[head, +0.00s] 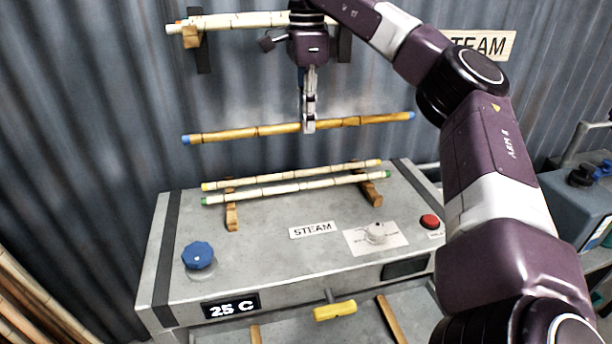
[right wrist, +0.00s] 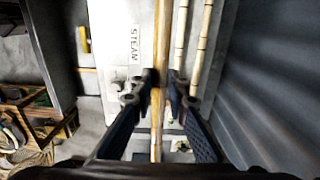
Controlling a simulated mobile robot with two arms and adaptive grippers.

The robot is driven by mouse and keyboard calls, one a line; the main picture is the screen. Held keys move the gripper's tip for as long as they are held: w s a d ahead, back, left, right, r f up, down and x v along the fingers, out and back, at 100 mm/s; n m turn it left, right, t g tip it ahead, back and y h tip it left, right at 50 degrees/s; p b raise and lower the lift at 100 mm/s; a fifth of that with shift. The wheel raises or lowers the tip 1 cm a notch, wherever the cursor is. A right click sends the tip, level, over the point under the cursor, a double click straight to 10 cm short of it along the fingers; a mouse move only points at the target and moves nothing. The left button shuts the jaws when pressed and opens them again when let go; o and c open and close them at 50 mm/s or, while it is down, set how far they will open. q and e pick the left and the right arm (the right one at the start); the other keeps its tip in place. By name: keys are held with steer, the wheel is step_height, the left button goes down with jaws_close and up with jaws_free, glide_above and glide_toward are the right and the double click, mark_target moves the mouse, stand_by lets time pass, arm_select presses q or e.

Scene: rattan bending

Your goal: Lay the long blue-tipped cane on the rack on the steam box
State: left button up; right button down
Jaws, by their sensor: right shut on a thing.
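The long blue-tipped cane (head: 255,131) is golden brown with a blue tip at each end. My right gripper (head: 309,126) is shut on it near its middle and holds it level in the air, above and behind the steam box (head: 272,262). In the right wrist view the cane (right wrist: 158,130) runs between the fingers of my right gripper (right wrist: 157,92). The rack (head: 231,218) on the box top has wooden supports at left and right. A yellow-tipped cane (head: 290,175) and a green-tipped cane (head: 297,187) lie across it. My left gripper is not in view.
A wall rack (head: 203,45) behind holds pale canes (head: 243,21). More canes (head: 30,305) stand at lower left.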

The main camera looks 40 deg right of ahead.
steer(key=f, duration=1.6)
steer(key=shift+s+a+b, duration=0.3)
steer(key=shift+b, duration=0.1)
step_height(320, 180, down, 3)
steer(key=shift+s+a+p, duration=0.1)
steer(key=shift+p, duration=0.45)
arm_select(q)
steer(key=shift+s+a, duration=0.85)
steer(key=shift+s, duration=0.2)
arm_select(e)
steer(key=shift+f, duration=0.2)
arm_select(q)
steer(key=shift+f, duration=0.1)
arm_select(e)
steer(key=shift+f, duration=0.1)
steer(key=c, duration=2.3)
jaws_free()
steer(key=o, duration=0.4)
